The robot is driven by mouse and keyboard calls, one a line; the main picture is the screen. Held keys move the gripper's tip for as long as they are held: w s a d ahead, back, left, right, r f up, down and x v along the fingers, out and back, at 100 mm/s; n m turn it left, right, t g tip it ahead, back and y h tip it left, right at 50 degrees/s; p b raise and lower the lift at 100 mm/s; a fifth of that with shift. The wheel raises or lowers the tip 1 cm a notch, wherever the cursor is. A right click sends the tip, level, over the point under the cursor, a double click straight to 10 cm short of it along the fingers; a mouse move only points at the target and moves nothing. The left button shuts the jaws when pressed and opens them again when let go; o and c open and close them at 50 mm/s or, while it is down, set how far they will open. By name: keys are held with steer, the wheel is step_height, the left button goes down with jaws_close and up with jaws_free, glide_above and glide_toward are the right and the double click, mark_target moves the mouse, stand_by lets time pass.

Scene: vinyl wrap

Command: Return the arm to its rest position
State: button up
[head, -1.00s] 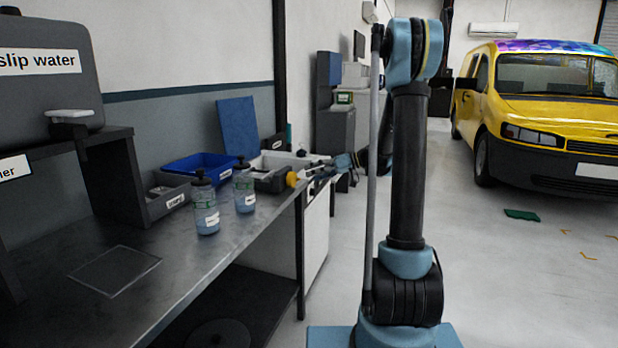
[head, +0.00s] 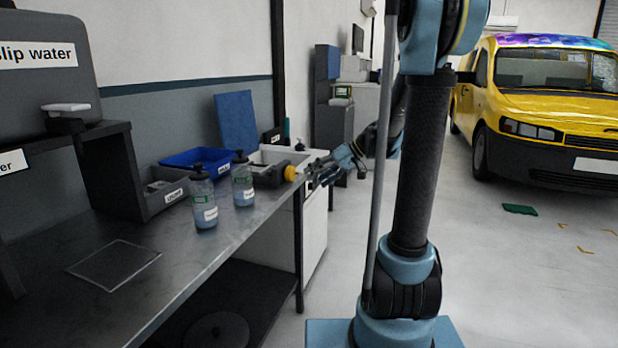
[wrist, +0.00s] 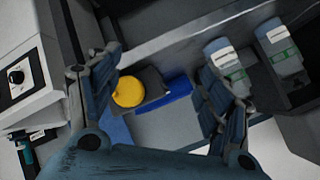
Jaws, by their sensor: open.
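My gripper (head: 318,174) is open and empty, just past the right end of the workbench (head: 215,245). Its two spread fingers also show in the wrist view (wrist: 162,78). A grey thing with a yellow round end (head: 289,173) lies on the bench just left of my fingertips in the head view. In the wrist view the yellow end (wrist: 128,92) appears between the fingers, beyond them, and they do not seem to touch it. My arm (head: 411,165) stands up in front of the camera, its top cut off by the frame.
Two labelled bottles (head: 204,200) (head: 243,182) stand on the bench near a blue tray (head: 183,158) and a grey bin (head: 157,206). A yellow van (head: 545,110) is parked at the right. The floor (head: 490,270) between bench and van is mostly clear.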

steer(key=s+d+f+m+h, duration=0.2)
steer(key=s+d+f+h, duration=0.1)
steer(key=s, duration=0.6)
steer(key=s+d+f+m+h, duration=0.2)
steer(key=s+d+f+h, duration=0.1)
steer(key=s+d, duration=0.4)
steer(key=s+d+f+m+h, duration=0.3)
steer(key=s+d+f+h, duration=0.1)
steer(key=s, duration=0.9)
steer(key=shift+d+f, duration=0.8)
steer(key=m+t+y, duration=0.4)
steer(key=m+y, duration=1.3)
steer(key=m, duration=0.5)
glide_toward(293, 175)
steer(key=x, duration=0.9)
steer(key=shift+w+a, duration=0.15)
steer(key=shift+a, duration=0.1)
